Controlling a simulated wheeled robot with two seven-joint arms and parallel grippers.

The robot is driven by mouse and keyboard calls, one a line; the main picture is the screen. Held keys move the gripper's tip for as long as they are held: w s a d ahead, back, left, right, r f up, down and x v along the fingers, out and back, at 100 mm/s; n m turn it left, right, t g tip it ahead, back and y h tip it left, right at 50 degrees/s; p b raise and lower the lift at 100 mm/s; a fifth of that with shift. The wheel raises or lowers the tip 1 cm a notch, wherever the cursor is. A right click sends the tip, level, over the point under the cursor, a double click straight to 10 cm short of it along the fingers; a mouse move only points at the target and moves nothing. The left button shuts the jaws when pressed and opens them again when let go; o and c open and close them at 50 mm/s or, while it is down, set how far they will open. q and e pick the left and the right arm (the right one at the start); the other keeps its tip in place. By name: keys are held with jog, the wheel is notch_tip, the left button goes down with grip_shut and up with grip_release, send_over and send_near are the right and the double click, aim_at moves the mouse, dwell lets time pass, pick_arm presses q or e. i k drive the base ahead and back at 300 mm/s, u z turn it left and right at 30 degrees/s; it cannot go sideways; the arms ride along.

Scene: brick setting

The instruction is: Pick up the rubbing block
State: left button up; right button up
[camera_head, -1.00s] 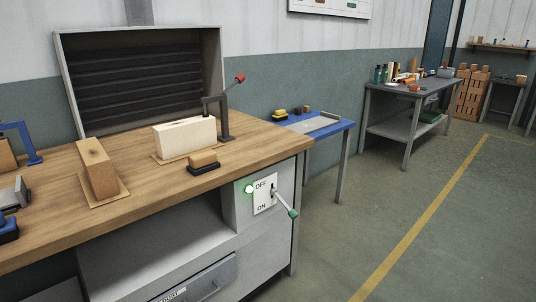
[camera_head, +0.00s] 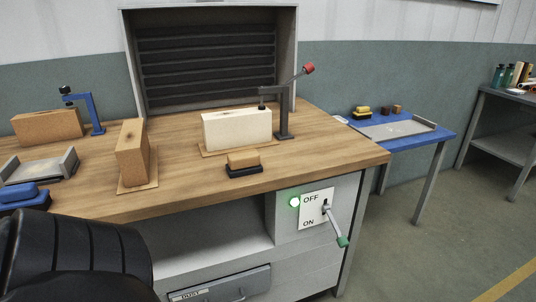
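A small block with a tan top and a black base, which looks like the rubbing block (camera_head: 244,163), lies on the wooden bench (camera_head: 190,189) near its front edge. It sits just in front of a pale cream brick (camera_head: 236,129) on a thin board. Neither of my gripper tips shows, so their distance from the block cannot be told. A dark ribbed part, apparently of my arm, covers the lower left corner.
An orange brick (camera_head: 132,153) stands on a board left of the block. A switch lever (camera_head: 335,225) juts from the bench front. A blue table (camera_head: 425,142) stands to the right.

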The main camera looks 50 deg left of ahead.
aim_at(247, 162)
jog(key=u, duration=0.6)
jog(key=i, duration=0.65)
jog(key=u, duration=0.75)
